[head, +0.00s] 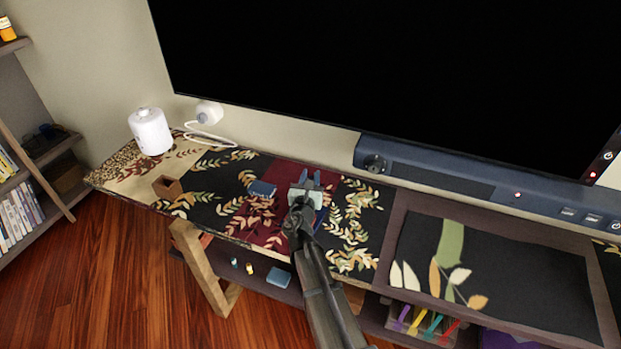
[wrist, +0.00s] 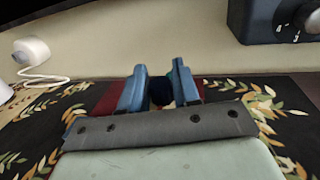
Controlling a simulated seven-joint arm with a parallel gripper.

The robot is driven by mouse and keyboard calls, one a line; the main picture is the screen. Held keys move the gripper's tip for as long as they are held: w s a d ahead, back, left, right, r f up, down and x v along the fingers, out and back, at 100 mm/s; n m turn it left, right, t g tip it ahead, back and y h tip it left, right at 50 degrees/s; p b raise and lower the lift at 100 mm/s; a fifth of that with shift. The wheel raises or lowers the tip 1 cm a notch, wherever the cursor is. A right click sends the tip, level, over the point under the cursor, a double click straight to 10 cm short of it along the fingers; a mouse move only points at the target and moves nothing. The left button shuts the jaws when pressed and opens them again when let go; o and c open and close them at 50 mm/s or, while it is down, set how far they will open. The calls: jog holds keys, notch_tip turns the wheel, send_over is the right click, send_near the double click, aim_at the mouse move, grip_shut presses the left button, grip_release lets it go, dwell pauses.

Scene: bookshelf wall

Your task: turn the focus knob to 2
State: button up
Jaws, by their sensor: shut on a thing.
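A round dark knob (head: 375,163) sits on the left end of the long blue-grey bar under the screen. Part of it shows at the upper right of the wrist view (wrist: 302,14), with pale marks around it; no number is readable. I cannot tell whether it is the focus knob. My gripper (head: 310,178) is over the patterned shelf top, left of this knob and apart from it. The fingers and wrist plate hide most of that thing.
A blue block (head: 262,188) and a brown open box (head: 167,187) lie left of my gripper. A white cylinder (head: 150,131) and a white round device (head: 209,112) with a cable stand farther left. The large black screen (head: 390,70) hangs behind.

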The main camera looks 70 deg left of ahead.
jog(key=o, duration=0.9)
jog(key=v, duration=1.4)
